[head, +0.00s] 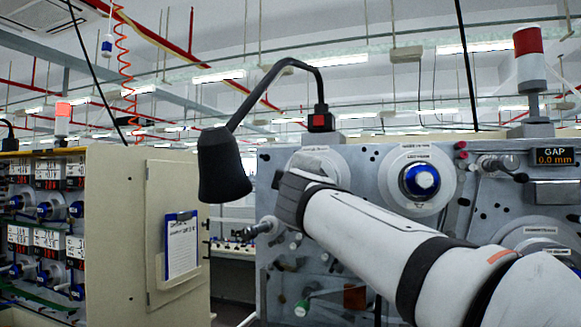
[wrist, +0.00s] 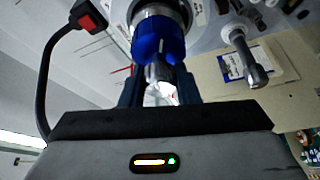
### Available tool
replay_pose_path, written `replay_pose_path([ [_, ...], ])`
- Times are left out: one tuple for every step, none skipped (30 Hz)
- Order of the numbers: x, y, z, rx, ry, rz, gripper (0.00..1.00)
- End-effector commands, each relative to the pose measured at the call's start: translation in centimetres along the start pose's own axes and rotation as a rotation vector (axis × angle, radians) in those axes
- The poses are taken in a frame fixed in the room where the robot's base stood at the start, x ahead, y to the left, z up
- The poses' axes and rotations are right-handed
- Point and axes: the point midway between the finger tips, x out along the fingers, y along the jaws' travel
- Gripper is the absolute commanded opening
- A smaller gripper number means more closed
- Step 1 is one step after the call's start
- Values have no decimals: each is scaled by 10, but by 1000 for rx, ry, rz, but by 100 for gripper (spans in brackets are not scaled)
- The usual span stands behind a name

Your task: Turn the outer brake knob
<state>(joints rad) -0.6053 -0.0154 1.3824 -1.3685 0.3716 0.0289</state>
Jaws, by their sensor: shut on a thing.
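A blue knob (wrist: 158,36) with a metal collar behind it shows at the top middle of the wrist view. My gripper (wrist: 160,72) has its dark fingers on both sides of the knob and is shut on it. The contact at the fingertips is partly hidden. In the head view, my arm reaches left to the grey machine panel (head: 375,165), and the wrist covers the held knob. A pale round dial plate (head: 325,160) shows partly behind my wrist. A second blue knob (head: 422,180) sits on its own round plate to the right, apart from my gripper.
A black lamp (head: 222,165) on a bent arm hangs beside my wrist. A metal post (wrist: 245,55) sticks out near the gripper. A GAP display (head: 555,157) reads 0.0 mm. A beige cabinet with a clipboard (head: 181,245) stands left, across a gap.

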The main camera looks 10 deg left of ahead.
Motion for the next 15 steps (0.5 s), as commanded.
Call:
replay_pose_path([
  [1,1,0,-21,-2,-14,6],
  [1,1,0,-36,-3,-20,6],
  [1,0,0,-52,-3,-27,6],
  [1,0,0,-63,-3,-31,6],
  [1,0,0,-73,-3,-35,6],
  [1,-1,0,-85,-3,-40,6],
  [1,-1,1,-92,-4,-42,6],
  [1,-1,1,-100,-4,-45,6],
  [1,-1,1,-107,-4,-48,6],
  [1,-2,1,-111,-4,-50,6],
  [1,-2,1,-116,-4,-52,6],
  [1,-2,1,-120,-4,-53,6],
  [1,-2,1,-123,-4,-54,6],
  [1,-3,2,-124,-4,-55,6],
  [1,-3,2,-126,-5,-56,6],
])
